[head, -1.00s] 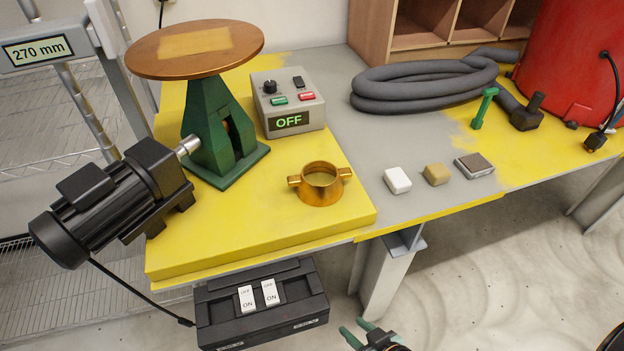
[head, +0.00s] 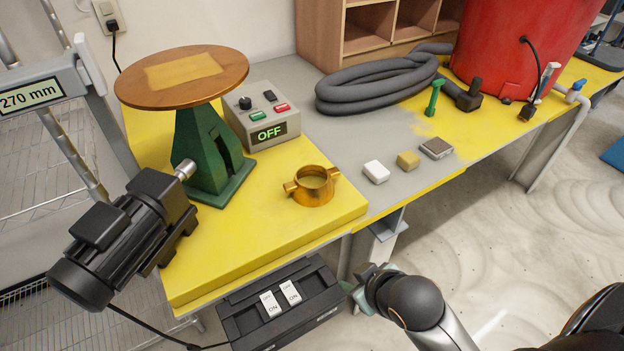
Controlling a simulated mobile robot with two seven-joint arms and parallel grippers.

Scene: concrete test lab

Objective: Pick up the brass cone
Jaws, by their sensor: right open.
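The brass cone (head: 313,190) is a short gold collar with a round opening on top and a small lug on each side. It stands upright on the yellow board (head: 235,236) near its right front corner, with nothing touching it. My right gripper (head: 357,291) is at the bottom centre, in front of the table edge and clearly apart from the cone. Its teal fingers are partly hidden by my own wrist. It is open, and I see nothing in it. My left gripper is not in view.
Behind the cone stand a green pedestal with a round copper-coloured disc (head: 215,75) and a grey control box (head: 262,118) reading OFF. A black motor (head: 130,240) is left. A white block (head: 375,172), tan block (head: 408,160) and dark-topped block (head: 436,149) lie right. A black switch box (head: 325,318) is below.

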